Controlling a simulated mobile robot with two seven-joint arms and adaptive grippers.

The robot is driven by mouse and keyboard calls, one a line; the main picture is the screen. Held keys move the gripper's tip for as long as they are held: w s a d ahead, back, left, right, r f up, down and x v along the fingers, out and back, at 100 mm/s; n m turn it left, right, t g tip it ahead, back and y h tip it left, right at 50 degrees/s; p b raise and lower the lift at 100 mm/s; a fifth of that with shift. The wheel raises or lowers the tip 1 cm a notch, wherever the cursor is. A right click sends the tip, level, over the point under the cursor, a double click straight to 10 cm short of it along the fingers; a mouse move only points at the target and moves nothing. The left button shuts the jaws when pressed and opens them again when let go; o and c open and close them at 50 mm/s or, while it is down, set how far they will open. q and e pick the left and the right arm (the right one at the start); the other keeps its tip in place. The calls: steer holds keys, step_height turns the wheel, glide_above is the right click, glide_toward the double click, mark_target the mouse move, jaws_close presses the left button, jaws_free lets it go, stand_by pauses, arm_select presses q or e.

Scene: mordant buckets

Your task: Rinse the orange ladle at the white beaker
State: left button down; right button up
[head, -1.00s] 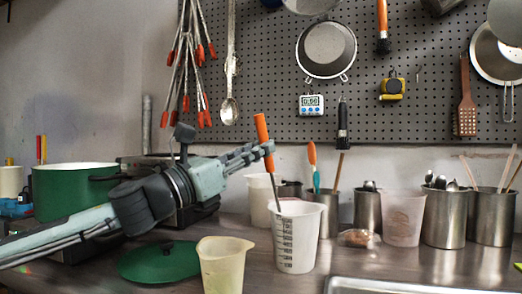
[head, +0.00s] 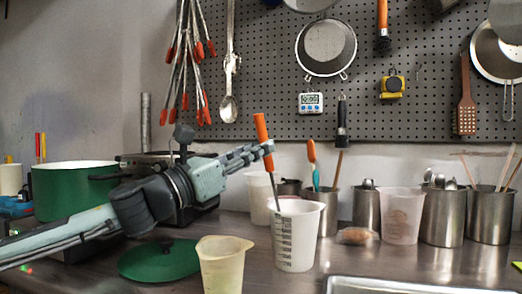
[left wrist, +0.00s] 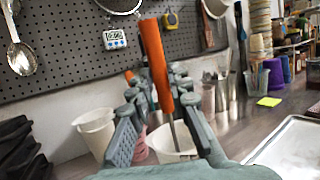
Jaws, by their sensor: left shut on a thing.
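My left gripper (head: 268,150) is shut on the orange handle of the ladle (head: 261,127). The ladle stands nearly upright, tilted a little, and its thin metal shaft goes down into the white beaker (head: 296,238). The ladle's lower end is hidden inside the beaker, which has dark graduation marks and stands on the counter. In the left wrist view the orange handle (left wrist: 156,65) lies between the fingers of the left gripper (left wrist: 160,100), with the beaker's rim (left wrist: 172,142) below. My right gripper is not in view.
A pale yellowish beaker (head: 223,262) stands in front, left of the white beaker. A green lid (head: 158,262) and green pot (head: 72,190) are at left. Metal canisters with utensils (head: 444,218) line the back right. A metal tray (head: 420,286) lies at front right.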

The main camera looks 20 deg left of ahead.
mark_target(256, 120)
arm_select(q)
steer(key=shift+w+d, duration=0.1)
steer(key=shift+d, duration=0.05)
steer(key=shift+w+d+r+p, duration=0.1)
steer(key=shift+w+d+p, duration=0.2)
steer(key=shift+p, duration=0.15)
steer(key=shift+w+d, duration=0.15)
steer(key=shift+w, duration=0.05)
steer(key=shift+p, duration=0.65)
step_height(256, 120, up, 3)
steer(key=p, duration=0.3)
steer(key=shift+r+p, duration=0.35)
steer(key=shift+r, duration=3.85)
